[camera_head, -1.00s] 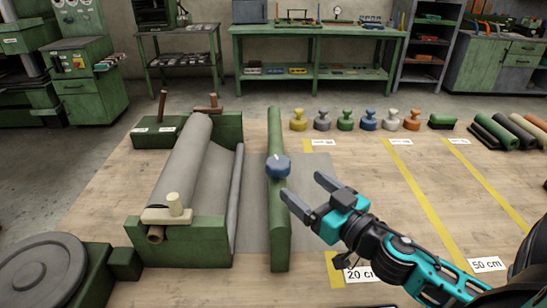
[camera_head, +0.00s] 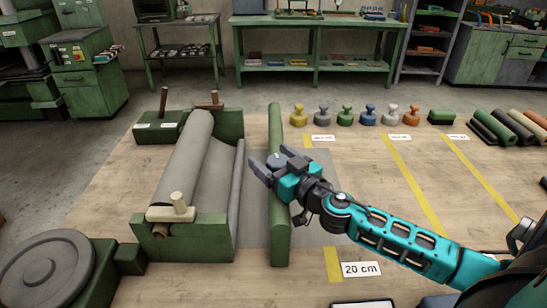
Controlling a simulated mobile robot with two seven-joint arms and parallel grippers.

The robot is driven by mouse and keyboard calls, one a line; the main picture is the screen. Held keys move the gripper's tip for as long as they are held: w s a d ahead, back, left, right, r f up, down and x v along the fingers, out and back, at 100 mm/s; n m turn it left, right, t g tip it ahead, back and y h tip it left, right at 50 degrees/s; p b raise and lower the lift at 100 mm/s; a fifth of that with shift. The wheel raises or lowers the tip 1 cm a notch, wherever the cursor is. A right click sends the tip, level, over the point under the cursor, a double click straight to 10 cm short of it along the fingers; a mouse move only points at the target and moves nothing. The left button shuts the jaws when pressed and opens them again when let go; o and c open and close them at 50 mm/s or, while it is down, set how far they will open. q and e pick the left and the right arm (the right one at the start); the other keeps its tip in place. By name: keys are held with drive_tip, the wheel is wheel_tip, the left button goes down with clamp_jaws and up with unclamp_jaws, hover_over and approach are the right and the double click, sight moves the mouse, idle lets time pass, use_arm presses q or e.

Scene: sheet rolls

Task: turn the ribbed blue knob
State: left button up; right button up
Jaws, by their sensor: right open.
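The ribbed blue knob (camera_head: 275,160) sits on top of the long green bar (camera_head: 278,235), which lies across the grey sheet (camera_head: 256,222). My right gripper (camera_head: 270,158) is open at the knob, with one finger on its near left side and the other on its far right side. The fingers and gripper body hide much of the knob, and I cannot tell whether they touch it. My left gripper is not in view.
A grey sheet roll (camera_head: 185,165) rests in a green stand left of the bar. Several coloured weights with knobs (camera_head: 370,115) stand along the back of the table. Yellow strips and a 20 cm label (camera_head: 361,269) mark the fairly clear right side.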

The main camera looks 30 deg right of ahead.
drive_tip(key=shift+c, duration=0.7)
drive_tip(key=c, duration=0.8)
drive_tip(key=shift+c, duration=0.2)
drive_tip(key=shift+y, duration=0.3)
